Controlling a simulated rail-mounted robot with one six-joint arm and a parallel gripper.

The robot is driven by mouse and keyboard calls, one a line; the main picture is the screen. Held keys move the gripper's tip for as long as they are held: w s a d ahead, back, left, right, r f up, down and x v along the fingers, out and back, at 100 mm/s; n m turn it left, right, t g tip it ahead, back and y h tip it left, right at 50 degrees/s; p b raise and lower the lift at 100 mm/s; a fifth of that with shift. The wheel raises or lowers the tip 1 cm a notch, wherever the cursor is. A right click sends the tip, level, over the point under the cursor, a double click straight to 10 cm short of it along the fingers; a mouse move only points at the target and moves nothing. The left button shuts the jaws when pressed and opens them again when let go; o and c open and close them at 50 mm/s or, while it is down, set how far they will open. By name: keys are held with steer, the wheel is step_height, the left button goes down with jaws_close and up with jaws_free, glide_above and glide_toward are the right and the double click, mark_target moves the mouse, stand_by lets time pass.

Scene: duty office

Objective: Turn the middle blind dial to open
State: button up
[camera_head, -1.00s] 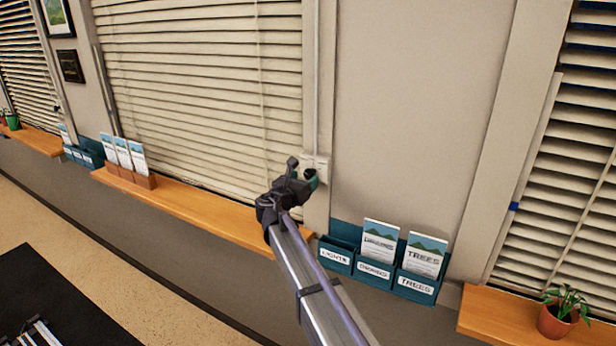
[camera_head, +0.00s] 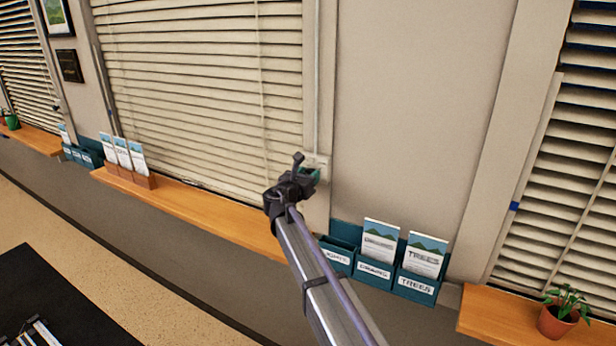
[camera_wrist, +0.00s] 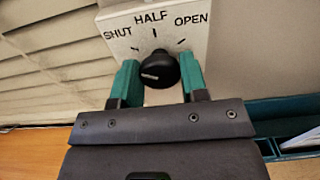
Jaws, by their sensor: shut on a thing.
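The middle blind dial is a black knob (camera_wrist: 158,70) on a pale plate (camera_wrist: 112,24) marked SHUT, HALF and OPEN in the wrist view. A short white mark shows on the knob's lower left face; where it points is hard to tell. My gripper (camera_wrist: 160,78) has its two green fingers on either side of the knob, shut on it. In the head view my gripper (camera_head: 310,174) is at the dial plate (camera_head: 318,160) and hides the knob. The middle blind (camera_head: 200,90) hangs left of the dial, its pale slats looking mostly closed.
A wooden sill (camera_head: 205,208) with leaflets (camera_head: 122,152) runs below the middle blind. A teal leaflet rack (camera_head: 375,285) hangs close below and right of my gripper. Another blind (camera_head: 565,170) and a potted plant (camera_head: 562,312) are at the right. The wall between is bare.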

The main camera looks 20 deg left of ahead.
steer(key=shift+m, duration=0.5)
steer(key=m, duration=2.3)
stand_by(0.4)
steer(key=o, duration=0.9)
